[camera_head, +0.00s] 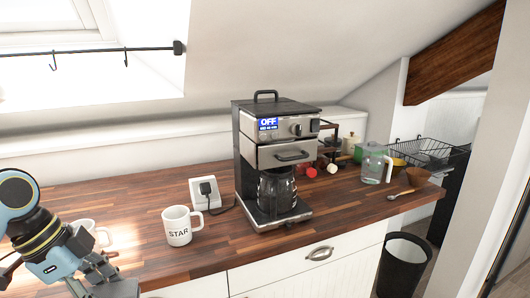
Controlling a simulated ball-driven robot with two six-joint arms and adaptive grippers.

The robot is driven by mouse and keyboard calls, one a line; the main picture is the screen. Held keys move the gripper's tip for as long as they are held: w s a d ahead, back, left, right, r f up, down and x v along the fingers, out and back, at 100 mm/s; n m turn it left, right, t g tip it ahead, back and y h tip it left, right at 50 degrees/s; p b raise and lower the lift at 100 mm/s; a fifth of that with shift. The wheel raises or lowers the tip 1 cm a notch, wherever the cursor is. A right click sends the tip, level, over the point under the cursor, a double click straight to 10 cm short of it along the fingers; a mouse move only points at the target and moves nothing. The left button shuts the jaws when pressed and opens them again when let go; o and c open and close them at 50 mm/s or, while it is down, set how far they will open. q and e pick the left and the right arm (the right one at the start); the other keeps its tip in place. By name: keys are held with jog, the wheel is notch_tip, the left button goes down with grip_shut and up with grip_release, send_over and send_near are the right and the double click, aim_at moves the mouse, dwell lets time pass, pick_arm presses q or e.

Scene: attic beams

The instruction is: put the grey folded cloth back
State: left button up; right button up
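I cannot make out a grey folded cloth anywhere in the head view. My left gripper (108,283) is at the bottom left, in front of the wooden counter (270,238), with its tips partly cut off by the lower edge. A dark grey blocky shape is at its tips. I cannot tell whether this is part of the fingers or something held, nor whether the gripper is open or shut. My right gripper is out of view.
A coffee machine (280,155) with a glass pot stands mid-counter. A STAR mug (180,226), another white mug (88,232) and a socket box (205,193) are to its left. A clear jug (374,163), spoon (399,195) and dish rack (422,150) are right. A bin (403,265) stands below.

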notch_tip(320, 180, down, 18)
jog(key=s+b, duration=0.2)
jog(key=b, duration=1.4)
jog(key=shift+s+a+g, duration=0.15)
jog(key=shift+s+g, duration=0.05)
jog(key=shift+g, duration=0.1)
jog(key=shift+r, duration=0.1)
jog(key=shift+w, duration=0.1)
